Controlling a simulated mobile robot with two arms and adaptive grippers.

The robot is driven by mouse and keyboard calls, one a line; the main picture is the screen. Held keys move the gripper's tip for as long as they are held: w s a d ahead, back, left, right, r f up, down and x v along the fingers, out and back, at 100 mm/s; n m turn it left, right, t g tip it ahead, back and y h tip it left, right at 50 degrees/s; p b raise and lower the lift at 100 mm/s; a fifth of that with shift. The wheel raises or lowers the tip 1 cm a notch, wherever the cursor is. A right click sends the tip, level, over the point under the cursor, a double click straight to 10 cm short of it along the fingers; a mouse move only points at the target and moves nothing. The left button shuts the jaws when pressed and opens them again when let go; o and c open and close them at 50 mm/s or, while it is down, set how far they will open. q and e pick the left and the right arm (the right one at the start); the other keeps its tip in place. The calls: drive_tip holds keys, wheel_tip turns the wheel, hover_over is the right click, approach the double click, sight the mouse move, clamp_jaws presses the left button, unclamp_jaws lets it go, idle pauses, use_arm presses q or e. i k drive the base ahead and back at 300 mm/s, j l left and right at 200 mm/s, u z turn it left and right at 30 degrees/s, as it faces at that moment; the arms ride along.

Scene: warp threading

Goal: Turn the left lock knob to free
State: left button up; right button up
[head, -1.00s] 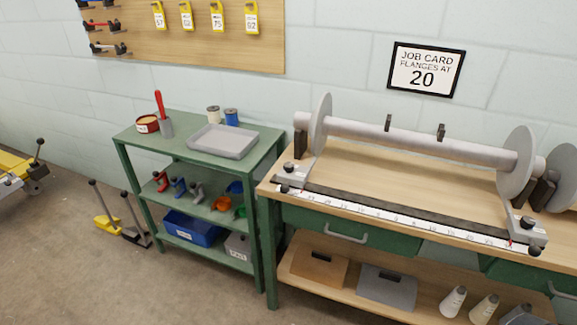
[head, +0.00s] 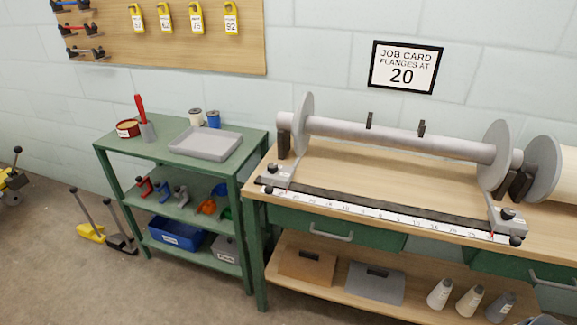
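The left lock knob (head: 271,167) is a small dark knob on the grey carriage block (head: 277,175) at the left end of the scale. Another small dark knob (head: 268,190) sits just below it at the block's front. The left flange (head: 303,125) stands upright above the block on the grey beam (head: 395,138). The right carriage (head: 507,221) carries a similar dark knob (head: 508,213) at the scale's right end. The knobs are too small to tell their turned state. Neither of my grippers is in view.
The wooden bench (head: 350,165) carries the scale rail (head: 390,216). A green shelf (head: 110,148) with a grey tray (head: 205,143) stands close to its left. A job card (head: 403,67) on the wall reads 20. Bare floor (head: 190,300) lies in front of the shelf.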

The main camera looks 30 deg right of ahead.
sight(272, 167)
drive_tip(key=i+j+z, duration=0.1)
drive_tip(key=z, duration=0.35)
drive_tip(key=i+j+z, duration=0.2)
drive_tip(key=z, duration=0.2)
drive_tip(key=i+j+z, duration=0.2)
drive_tip(key=z, duration=0.25)
